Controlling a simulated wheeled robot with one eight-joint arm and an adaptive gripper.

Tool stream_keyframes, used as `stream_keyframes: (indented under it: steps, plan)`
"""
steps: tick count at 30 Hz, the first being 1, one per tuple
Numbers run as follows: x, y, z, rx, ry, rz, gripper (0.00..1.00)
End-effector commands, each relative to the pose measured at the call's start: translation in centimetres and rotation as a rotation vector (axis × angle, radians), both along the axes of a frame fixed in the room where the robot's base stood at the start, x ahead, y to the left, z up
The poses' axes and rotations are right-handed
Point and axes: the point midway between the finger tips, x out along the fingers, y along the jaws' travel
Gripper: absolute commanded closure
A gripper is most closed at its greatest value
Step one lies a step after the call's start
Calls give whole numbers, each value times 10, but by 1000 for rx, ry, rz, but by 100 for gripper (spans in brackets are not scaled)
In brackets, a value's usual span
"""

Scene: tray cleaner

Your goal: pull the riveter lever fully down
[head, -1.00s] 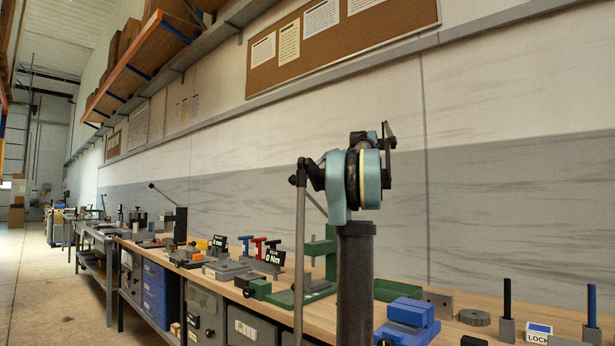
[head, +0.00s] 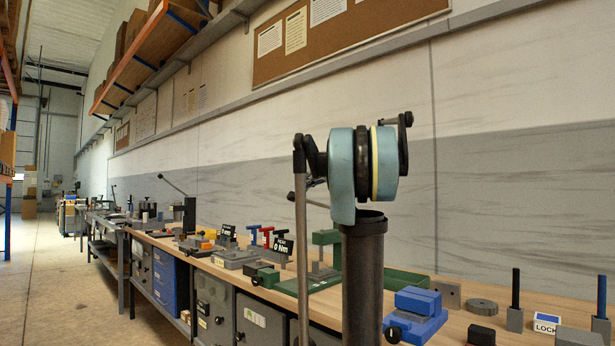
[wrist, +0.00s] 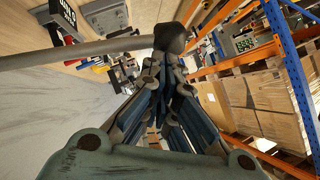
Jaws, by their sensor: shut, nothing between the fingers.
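The riveter (head: 325,238) is a green upright stand on the bench, partly behind my arm in the head view. Its lever (head: 317,203) is a thin grey rod slanting slightly up to the left, ending in a dark knob (head: 291,196). My arm hides part of the rod. In the wrist view the lever (wrist: 80,52) crosses from the left, and its black knob (wrist: 172,38) sits at the tips of my gripper (wrist: 163,62). My gripper is shut and empty, right by the knob; I cannot tell whether they touch. The gripper is not distinct in the head view.
A blue vise (head: 416,313) and blocks stand on the bench at the right. Blue drawers (head: 165,283) sit under the bench. The aisle floor at the left is clear.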

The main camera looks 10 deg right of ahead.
Motion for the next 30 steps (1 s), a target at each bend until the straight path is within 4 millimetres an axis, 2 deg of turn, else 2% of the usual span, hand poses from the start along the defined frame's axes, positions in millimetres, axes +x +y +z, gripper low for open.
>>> stream_keyframes:
  steps: [6,15,21,30]
  plan:
    - [-12,16,-56,-168,-122,3,100]
    - [-14,19,-124,-370,-270,1,100]
    - [-12,16,-156,-466,-340,2,100]
    - [-8,11,-179,-539,-392,1,100]
